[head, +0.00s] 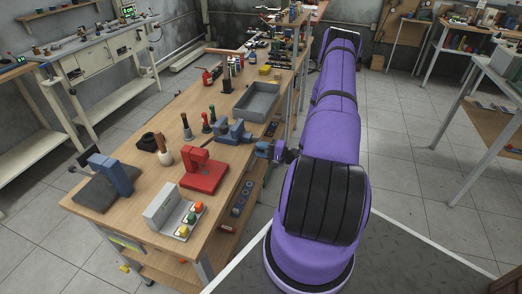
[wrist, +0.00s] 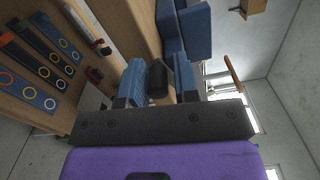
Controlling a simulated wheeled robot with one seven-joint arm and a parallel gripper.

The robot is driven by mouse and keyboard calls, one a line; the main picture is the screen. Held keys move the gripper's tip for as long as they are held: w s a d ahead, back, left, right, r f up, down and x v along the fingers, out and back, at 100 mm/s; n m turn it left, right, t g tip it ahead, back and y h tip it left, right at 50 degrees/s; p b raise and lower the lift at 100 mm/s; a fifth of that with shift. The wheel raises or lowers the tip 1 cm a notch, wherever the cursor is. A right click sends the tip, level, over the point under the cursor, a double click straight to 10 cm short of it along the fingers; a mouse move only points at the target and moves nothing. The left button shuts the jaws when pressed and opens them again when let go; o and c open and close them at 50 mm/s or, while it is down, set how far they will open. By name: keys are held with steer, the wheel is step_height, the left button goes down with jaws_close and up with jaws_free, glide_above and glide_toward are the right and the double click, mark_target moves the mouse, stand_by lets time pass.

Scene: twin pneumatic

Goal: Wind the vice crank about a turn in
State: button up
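The blue-grey vice (head: 233,131) sits at the bench's right edge, and part of its blue body (wrist: 186,30) shows at the top of the wrist view. My gripper (head: 283,153) is beside the vice, just off the bench edge. In the wrist view, the black crank knob (wrist: 159,77) stands between the two blue fingers of my gripper (wrist: 160,84). The crank arm is mostly hidden by the fingers and the knob.
On the wooden bench (head: 140,210) stand a red fixture (head: 203,172), a grey block with coloured buttons (head: 170,207), a grey tray (head: 257,101) and several screwdrivers. A lower shelf (head: 178,263) runs under the top.

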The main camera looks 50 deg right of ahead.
steer(key=c, duration=0.4)
steer(key=shift+r+m, duration=0.1)
steer(key=shift+m, duration=0.2)
stand_by(0.4)
